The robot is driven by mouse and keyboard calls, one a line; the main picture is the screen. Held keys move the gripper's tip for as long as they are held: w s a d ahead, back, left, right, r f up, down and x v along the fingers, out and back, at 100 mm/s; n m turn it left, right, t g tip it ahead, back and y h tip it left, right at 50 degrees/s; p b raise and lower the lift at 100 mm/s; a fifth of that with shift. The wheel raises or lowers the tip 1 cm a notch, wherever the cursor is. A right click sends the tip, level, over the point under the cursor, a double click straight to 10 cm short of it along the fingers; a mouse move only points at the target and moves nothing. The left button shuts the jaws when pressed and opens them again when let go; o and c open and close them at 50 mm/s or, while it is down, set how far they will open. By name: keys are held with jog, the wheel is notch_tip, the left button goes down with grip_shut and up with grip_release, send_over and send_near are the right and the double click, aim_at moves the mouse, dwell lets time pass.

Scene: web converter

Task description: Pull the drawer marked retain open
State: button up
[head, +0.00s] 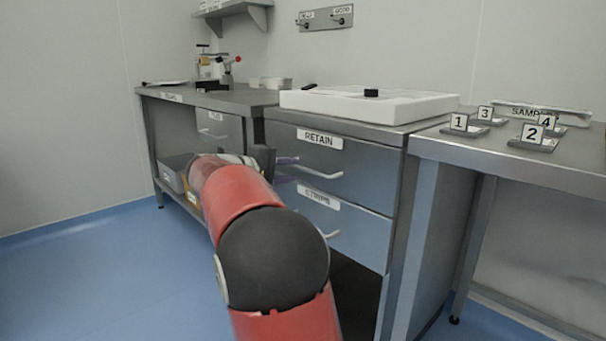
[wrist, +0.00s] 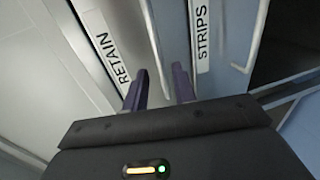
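The drawer marked RETAIN (head: 365,168) is the upper drawer of the steel cabinet in the head view, and its front looks flush and shut. Its label also shows in the wrist view (wrist: 112,57). Its bar handle (head: 322,173) runs across the front. My gripper (head: 285,170) is at the handle's left part. In the wrist view, the two dark purple fingertips of my gripper (wrist: 160,86) stand apart, with the handle (wrist: 152,38) running down between them. I cannot tell whether either finger touches it. My arm hides the lower left of the cabinet in the head view.
The drawer marked STRIPS (head: 345,225) lies directly below, with its own handle (wrist: 258,40). A white slab (head: 420,108) with a black puck lies on top. Numbered stands (head: 535,142) are on the right table. Blue floor (head: 90,270) is open at left.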

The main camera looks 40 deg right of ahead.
aim_at(302, 169)
jog(key=x, duration=0.5)
jog(key=shift+d+f, duration=0.1)
jog(key=shift+d, duration=0.25)
grip_shut()
